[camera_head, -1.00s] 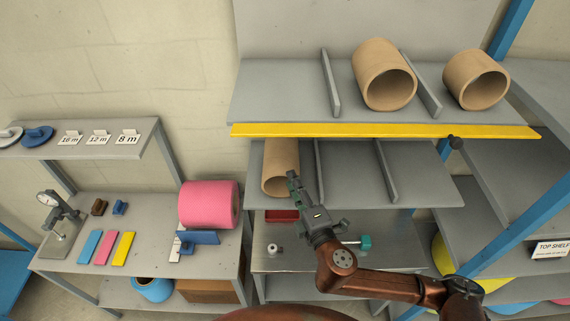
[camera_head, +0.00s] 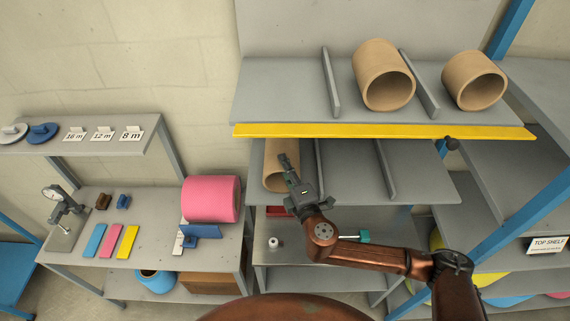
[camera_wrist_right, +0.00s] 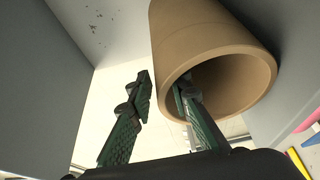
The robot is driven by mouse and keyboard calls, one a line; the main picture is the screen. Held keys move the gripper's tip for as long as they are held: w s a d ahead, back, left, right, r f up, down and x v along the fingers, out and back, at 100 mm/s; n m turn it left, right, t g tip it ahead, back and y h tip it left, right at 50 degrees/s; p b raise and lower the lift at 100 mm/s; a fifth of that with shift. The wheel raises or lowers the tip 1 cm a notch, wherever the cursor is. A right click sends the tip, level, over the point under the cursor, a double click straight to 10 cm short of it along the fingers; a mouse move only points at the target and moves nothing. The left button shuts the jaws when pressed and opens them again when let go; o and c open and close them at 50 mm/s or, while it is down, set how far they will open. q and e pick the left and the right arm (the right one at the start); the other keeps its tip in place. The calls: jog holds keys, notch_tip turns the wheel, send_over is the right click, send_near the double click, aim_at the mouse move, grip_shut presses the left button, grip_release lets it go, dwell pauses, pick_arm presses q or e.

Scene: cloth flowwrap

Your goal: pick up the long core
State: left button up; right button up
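A long tan cardboard core (camera_head: 271,170) lies in the left bay of the lower grey shelf, its open end facing me. It also shows in the right wrist view (camera_wrist_right: 190,40). My right gripper (camera_head: 287,162) is in front of the core's open end and hides part of it in the head view. In the right wrist view the right gripper (camera_wrist_right: 162,82) is open. One finger overlaps the core's mouth at the rim and the other is outside, left of the wall. I cannot tell whether either finger touches the core. My left gripper is not in view.
Two shorter tan cores, one in the middle (camera_head: 384,80) and one at the right (camera_head: 474,84), lie on the upper shelf above a yellow edge strip (camera_head: 380,131). Thin upright dividers (camera_head: 386,170) split the shelves. A pink roll (camera_head: 208,199) sits on the left table.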

grip_shut()
dwell(0.6)
